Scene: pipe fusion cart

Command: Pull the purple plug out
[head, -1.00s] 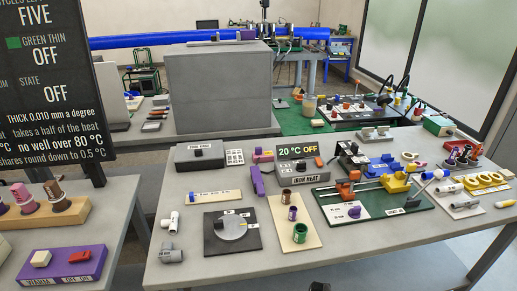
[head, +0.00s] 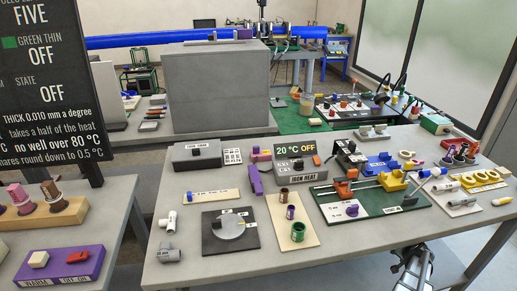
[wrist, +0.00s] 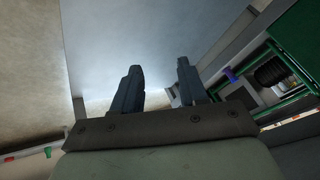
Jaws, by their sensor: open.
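Several small purple pieces lie on the grey table (head: 190,270) in the head view, and I cannot tell which is the plug. One purple piece (head: 254,180) is left of the IRON HEAT box (head: 301,180). A small purple cylinder (head: 290,212) stands on the cream board (head: 277,235), and another purple piece (head: 352,210) is on the green board (head: 395,222). In the wrist view my gripper (wrist: 159,66) is open, with nothing between its fingers. A purple item (wrist: 232,74) shows at right there, away from the fingers. Part of my arm (head: 412,268) shows at the table's front edge.
A large grey box (head: 222,90) stands behind the table. A dark board with a round dial (head: 230,230) and pipe fittings (head: 168,222) are at left. Yellow rings (head: 483,180) are at right.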

